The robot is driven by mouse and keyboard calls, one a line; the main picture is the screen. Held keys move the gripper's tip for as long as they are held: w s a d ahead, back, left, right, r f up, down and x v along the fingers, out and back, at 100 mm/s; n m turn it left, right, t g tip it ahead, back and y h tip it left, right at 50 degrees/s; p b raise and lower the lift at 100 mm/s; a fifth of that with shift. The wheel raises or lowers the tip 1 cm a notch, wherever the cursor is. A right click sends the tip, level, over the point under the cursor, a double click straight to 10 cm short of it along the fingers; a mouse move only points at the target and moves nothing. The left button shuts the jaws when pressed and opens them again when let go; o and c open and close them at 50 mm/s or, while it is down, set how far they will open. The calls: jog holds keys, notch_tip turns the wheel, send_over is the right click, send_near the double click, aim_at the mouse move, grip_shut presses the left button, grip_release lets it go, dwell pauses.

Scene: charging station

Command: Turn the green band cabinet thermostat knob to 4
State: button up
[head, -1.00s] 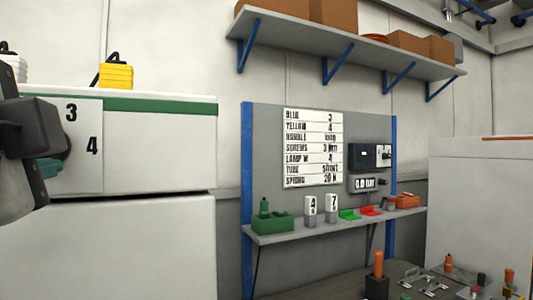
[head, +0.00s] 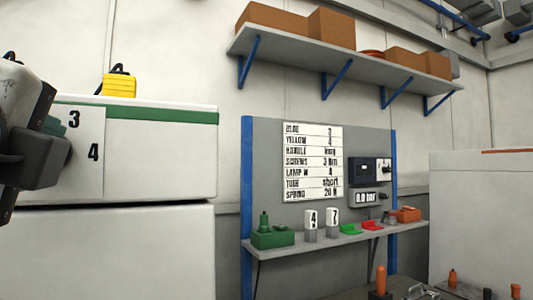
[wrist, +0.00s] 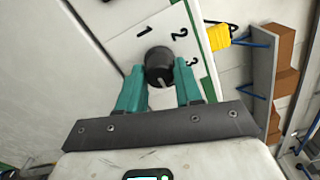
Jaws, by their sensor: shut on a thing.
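The cabinet (head: 160,150) with the green band (head: 160,117) stands at the left of the head view. The digits 3 and 4 show on its white dial panel (head: 92,180); my gripper covers the panel's left part. In the wrist view, the dark round thermostat knob (wrist: 158,62) sits between the two teal fingers of my gripper (wrist: 160,72), which is shut on it. A light mark on the knob points toward the bottom of that view. Digits 1, 2 and 3 show around the knob; 4 is hidden there. The head view shows the gripper's dark body (head: 40,155).
A yellow object (head: 119,85) stands on the cabinet top. To the right are a pegboard with a label chart (head: 313,162), a small shelf (head: 340,236) with several items, and a high shelf with boxes (head: 332,28). A white cabinet (head: 480,190) stands far right.

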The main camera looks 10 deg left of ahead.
jog(key=shift+f, duration=0.2)
jog(key=o, duration=1)
jog(key=shift+r, duration=0.15)
